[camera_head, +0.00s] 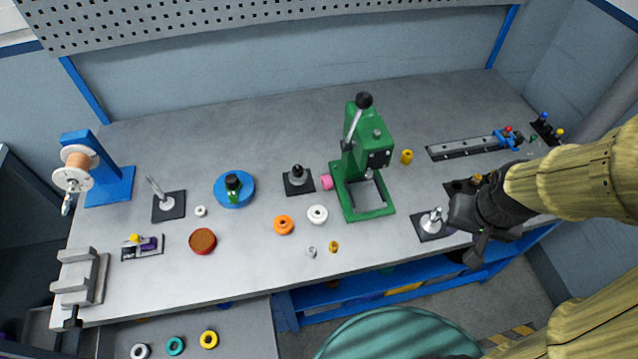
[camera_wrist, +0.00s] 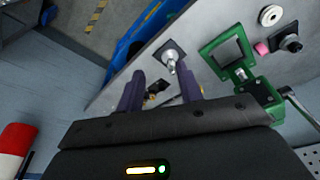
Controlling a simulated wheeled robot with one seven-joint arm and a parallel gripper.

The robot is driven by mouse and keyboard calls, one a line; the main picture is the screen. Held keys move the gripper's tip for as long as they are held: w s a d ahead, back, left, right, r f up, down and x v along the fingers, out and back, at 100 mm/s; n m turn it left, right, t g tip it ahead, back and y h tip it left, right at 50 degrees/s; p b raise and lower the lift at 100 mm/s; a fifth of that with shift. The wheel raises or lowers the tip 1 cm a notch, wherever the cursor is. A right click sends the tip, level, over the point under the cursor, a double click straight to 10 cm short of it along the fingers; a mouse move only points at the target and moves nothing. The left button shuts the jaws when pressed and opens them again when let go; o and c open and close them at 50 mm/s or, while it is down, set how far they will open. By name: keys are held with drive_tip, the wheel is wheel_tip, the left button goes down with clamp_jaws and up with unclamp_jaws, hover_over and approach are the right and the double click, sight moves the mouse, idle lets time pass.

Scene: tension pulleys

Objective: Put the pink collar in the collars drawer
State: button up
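The pink collar (camera_head: 326,182) lies on the grey workbench, against or just beside the left side of the green press. It also shows in the wrist view (camera_wrist: 261,48) near the press frame. My gripper (camera_head: 474,252) is at the right front of the bench, well right of the collar. In the wrist view its two purple fingers (camera_wrist: 161,88) are apart with nothing held between them. An open drawer (camera_head: 248,335) below the bench front holds a white, a teal and a yellow ring; I see no label saying which drawer it is.
The green press (camera_head: 360,160) stands between my gripper and the collar. A black block with a post (camera_head: 298,180) is left of the collar. White (camera_head: 317,214) and orange (camera_head: 284,225) rings lie in front. A teal round top (camera_head: 395,335) stands before the bench.

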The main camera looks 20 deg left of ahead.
drive_tip(key=shift+o, duration=1.2)
drive_tip(key=w+a+f+n+t, duration=0.3)
drive_tip(key=w+a+f+n, duration=0.2)
drive_tip(key=f+n, duration=0.4)
drive_tip(key=w+a+f+n+t, duration=0.2)
drive_tip(key=w+a+f+n, duration=0.4)
drive_tip(key=n, duration=0.5)
drive_tip(key=s+a+f+n+t+y, duration=0.1)
drive_tip(key=a+n+y, duration=0.3)
drive_tip(key=n, duration=0.7)
drive_tip(key=s+a+f+n+t+y+p, duration=0.1)
drive_tip(key=s+a+n+t+y, duration=0.1)
drive_tip(key=a+n, duration=0.6)
drive_tip(key=s+n+y, duration=0.1)
drive_tip(key=n+y, duration=0.1)
drive_tip(key=n, duration=0.2)
drive_tip(key=shift+s+a+n, duration=0.25)
drive_tip(key=shift+a+n, duration=0.05)
drive_tip(key=shift+a, duration=0.1)
drive_tip(key=shift+w+f, duration=0.1)
drive_tip(key=shift+f, duration=0.05)
